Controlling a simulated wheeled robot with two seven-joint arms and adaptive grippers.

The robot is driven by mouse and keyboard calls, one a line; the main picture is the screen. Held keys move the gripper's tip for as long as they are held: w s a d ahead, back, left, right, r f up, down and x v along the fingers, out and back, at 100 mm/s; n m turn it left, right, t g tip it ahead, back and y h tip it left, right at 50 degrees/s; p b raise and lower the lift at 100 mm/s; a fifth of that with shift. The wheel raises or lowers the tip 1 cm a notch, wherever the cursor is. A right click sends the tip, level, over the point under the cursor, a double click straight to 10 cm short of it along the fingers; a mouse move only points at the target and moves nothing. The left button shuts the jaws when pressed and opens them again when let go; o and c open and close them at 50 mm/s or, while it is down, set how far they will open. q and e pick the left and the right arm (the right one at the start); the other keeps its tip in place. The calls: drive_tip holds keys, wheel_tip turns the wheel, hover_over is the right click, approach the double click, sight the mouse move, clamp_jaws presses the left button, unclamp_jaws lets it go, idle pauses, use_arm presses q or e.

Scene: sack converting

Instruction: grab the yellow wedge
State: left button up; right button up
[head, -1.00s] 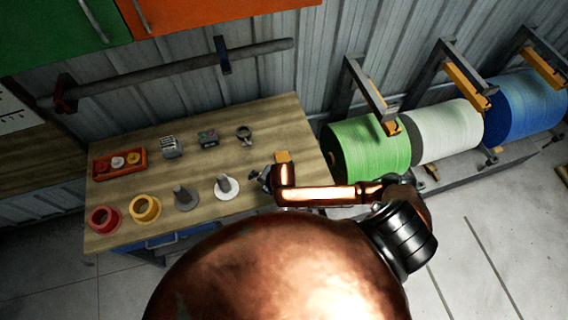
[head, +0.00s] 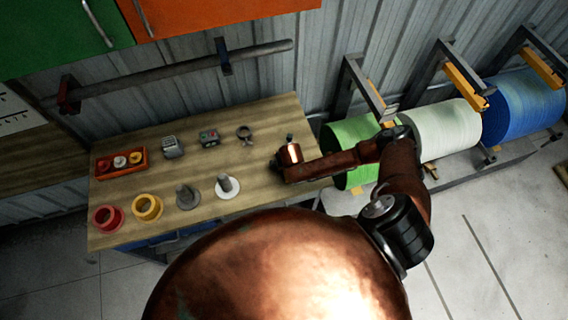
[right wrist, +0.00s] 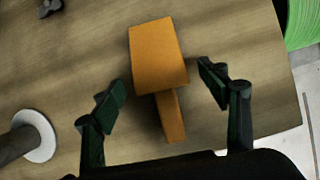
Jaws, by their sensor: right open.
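The yellow wedge (right wrist: 157,58) lies on the wooden table in the right wrist view, with a broad block at the far end and a narrow part (right wrist: 172,118) at the near end. My right gripper (right wrist: 162,88) is open, with one finger on each side of the wedge and gaps on both sides. The fingers do not visibly touch it. In the head view my right wrist (head: 290,162) is over the table's right end and hides the wedge. My left gripper is in neither view.
The wooden table (head: 240,150) holds a grey spindle on a white disc (head: 227,187), another grey spindle (head: 187,196), yellow (head: 147,207) and red (head: 106,218) rings, an orange tray (head: 104,164) and small tools at the back. Green (head: 350,135), white and blue rolls stand right.

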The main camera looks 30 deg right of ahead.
drive_tip(key=shift+x, duration=0.8)
drive_tip(key=shift+c, duration=0.2)
drive_tip(key=c, duration=1.4)
